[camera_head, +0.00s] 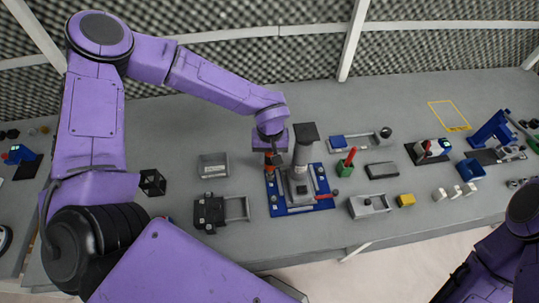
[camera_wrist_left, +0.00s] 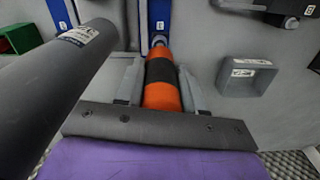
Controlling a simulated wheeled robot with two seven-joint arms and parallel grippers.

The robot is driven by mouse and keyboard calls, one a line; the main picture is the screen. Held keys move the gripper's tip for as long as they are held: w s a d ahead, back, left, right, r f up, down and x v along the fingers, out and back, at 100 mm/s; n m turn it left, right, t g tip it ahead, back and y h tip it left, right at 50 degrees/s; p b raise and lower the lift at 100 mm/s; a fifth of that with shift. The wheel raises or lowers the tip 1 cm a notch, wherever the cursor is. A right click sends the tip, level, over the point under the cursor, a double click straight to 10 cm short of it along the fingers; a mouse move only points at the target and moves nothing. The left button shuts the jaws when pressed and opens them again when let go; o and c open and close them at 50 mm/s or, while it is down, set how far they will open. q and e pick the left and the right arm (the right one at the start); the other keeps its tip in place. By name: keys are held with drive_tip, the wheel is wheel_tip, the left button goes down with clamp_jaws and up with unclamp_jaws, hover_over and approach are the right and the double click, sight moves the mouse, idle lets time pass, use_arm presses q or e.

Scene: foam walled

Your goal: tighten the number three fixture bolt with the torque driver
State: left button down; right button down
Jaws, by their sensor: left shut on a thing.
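My left gripper (camera_head: 272,150) is shut on the torque driver (camera_head: 271,164), which has an orange body with a black band. The wrist view shows the driver (camera_wrist_left: 165,68) between the two grey fingers (camera_wrist_left: 163,95). Its far end meets or hangs just over a round bolt-like part (camera_wrist_left: 159,41) on a blue fixture plate (camera_head: 276,204); I cannot tell whether they touch. A grey column with a dark top (camera_head: 304,150) stands on the plate, right of the driver. My right gripper is out of view.
The thick grey column (camera_wrist_left: 45,85) is close to my gripper in the wrist view. A grey bin (camera_head: 213,165) lies left of the plate, a black-and-grey device (camera_head: 209,212) lower left, and a green box (camera_head: 345,168) to the right. Bare table lies between them.

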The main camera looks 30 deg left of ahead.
use_arm(q)
drive_tip(key=shift+s+f, duration=0.1)
idle(0.6)
drive_tip(key=shift+w+r, duration=0.2)
drive_tip(key=shift+r, duration=2.35)
drive_tip(key=shift+s, duration=0.1)
